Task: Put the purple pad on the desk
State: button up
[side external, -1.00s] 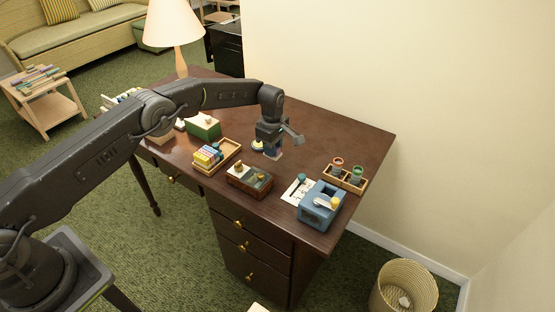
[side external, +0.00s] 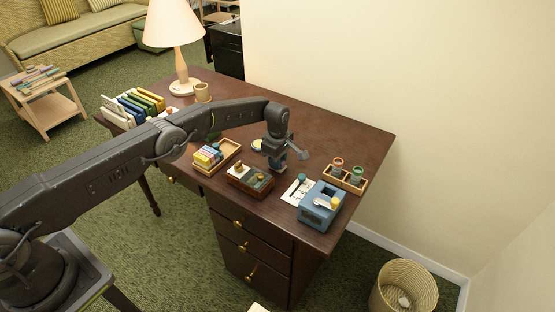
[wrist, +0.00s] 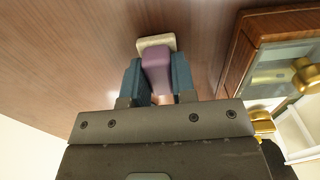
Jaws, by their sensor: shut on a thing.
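The purple pad (wrist: 156,66) is between the two blue fingertips of my gripper (wrist: 158,78) in the wrist view, with a cream-coloured part at its far end. My gripper is shut on it. In the side view my gripper (side external: 278,162) points down low over the brown desk (side external: 335,125), just behind the lidded wooden box (side external: 249,180). The pad is largely hidden by the gripper there. I cannot tell whether it touches the desk top.
The box with a brass knob (wrist: 306,72) is close on the right in the wrist view. A wooden tray (side external: 231,147) of coloured blocks stands left. A blue device (side external: 321,205) and a jar rack (side external: 345,179) stand right. The desk behind the gripper is clear.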

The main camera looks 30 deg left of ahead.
jog(key=o, duration=0.9)
notch_tip(320, 180, up, 12)
jog(key=shift+r, duration=0.15)
jog(key=shift+r, duration=0.1)
